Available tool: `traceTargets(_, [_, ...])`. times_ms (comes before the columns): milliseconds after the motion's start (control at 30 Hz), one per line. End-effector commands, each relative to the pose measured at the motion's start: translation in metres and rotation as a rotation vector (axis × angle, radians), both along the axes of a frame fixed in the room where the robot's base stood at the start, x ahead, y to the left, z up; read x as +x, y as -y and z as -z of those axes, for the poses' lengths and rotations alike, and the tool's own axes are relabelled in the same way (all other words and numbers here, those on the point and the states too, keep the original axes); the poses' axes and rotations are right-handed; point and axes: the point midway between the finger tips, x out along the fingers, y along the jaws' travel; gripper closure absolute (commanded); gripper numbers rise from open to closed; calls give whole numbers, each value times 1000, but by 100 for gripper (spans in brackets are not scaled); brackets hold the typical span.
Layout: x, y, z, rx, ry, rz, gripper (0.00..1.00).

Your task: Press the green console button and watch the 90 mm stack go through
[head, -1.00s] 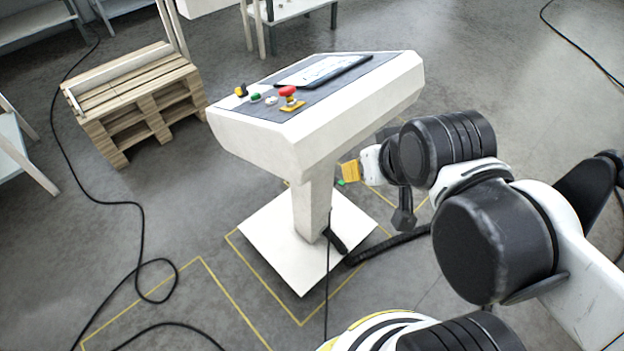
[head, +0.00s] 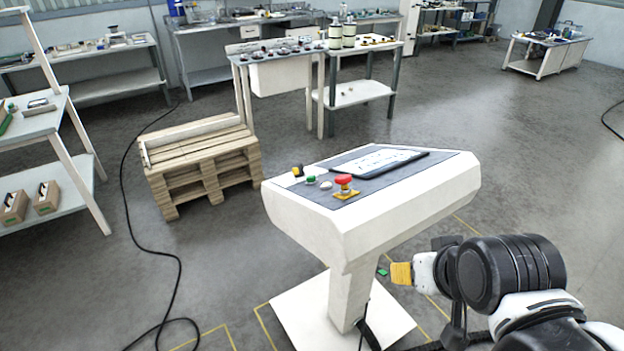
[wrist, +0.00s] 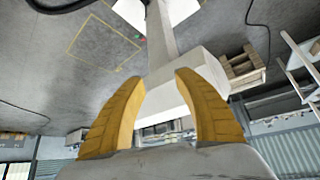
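The white pedestal console (head: 375,215) stands in the middle of the head view, with a dark sloped panel on top. The green button (head: 311,180) is at the panel's left end, beside a white button (head: 326,185) and a red mushroom button (head: 344,180) on a yellow plate. My gripper (head: 401,273) is low, right of the console's column and below the panel, touching none of the buttons. In the wrist view its yellow fingers (wrist: 159,78) are apart with nothing between them; the console's pale underside (wrist: 200,85) shows beyond. I cannot make out the stack.
A yellow-black switch (head: 298,170) and a tablet-like display (head: 380,161) share the panel. Wooden pallets (head: 203,165) stand behind left, with a black cable (head: 180,275) on the floor. Benches line the back. The floor at right is mostly clear.

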Motion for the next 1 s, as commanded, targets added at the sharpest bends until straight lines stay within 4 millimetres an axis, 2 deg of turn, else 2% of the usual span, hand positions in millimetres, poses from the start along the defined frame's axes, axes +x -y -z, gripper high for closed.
traceTargets(367, [0, 0, 0, 0, 0, 0, 62])
traceTargets(467, [0, 0, 0, 0, 0, 0, 88])
traceTargets(500, [0, 0, 0, 0, 0, 0, 100])
traceTargets(1000, [0, 0, 0, 0, 0, 0, 100])
